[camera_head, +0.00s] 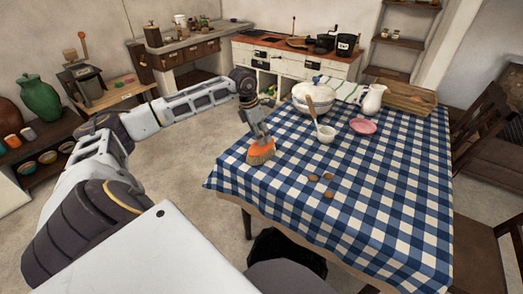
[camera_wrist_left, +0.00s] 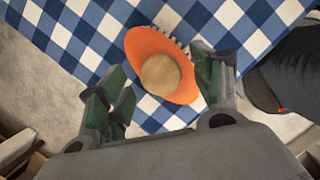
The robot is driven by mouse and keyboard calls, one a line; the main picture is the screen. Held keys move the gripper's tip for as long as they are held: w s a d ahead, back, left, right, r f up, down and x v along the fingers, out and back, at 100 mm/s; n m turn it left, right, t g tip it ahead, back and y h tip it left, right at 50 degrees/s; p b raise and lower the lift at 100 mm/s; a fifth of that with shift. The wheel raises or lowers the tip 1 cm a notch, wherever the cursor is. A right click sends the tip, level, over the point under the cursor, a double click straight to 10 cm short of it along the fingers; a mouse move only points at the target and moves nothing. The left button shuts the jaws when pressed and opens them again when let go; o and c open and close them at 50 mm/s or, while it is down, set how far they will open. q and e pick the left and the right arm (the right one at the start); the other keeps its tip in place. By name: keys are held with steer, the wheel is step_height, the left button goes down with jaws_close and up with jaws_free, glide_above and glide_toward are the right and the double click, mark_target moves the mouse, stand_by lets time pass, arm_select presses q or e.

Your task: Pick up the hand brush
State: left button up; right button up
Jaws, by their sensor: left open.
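The hand brush appears to be the orange and tan object (camera_head: 261,154) lying near the left edge of the checked tablecloth. In the left wrist view the hand brush (camera_wrist_left: 160,74) is an orange oval with a round tan part in its middle. My left gripper (camera_head: 262,138) points down right above it, and its fingers hide part of it in the head view. In the left wrist view my left gripper (camera_wrist_left: 160,92) is open, with its green-padded fingers apart and the brush showing beyond and between them. I cannot tell whether they touch it. My right gripper is not in view.
On the table (camera_head: 370,190) are several small brown round things (camera_head: 328,177), a white cup (camera_head: 326,134) with a wooden utensil, a white tureen (camera_head: 313,98), a pink dish (camera_head: 363,126) and a white jug (camera_head: 372,98). Dark chairs (camera_head: 482,115) stand at the right.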

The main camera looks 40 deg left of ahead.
arm_select(q)
steer(key=shift+x, duration=0.9)
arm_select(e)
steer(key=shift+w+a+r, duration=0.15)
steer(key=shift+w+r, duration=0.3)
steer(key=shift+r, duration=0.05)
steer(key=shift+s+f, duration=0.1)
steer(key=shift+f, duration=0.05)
arm_select(q)
steer(key=c, duration=0.4)
jaws_close()
steer(key=shift+r, duration=0.1)
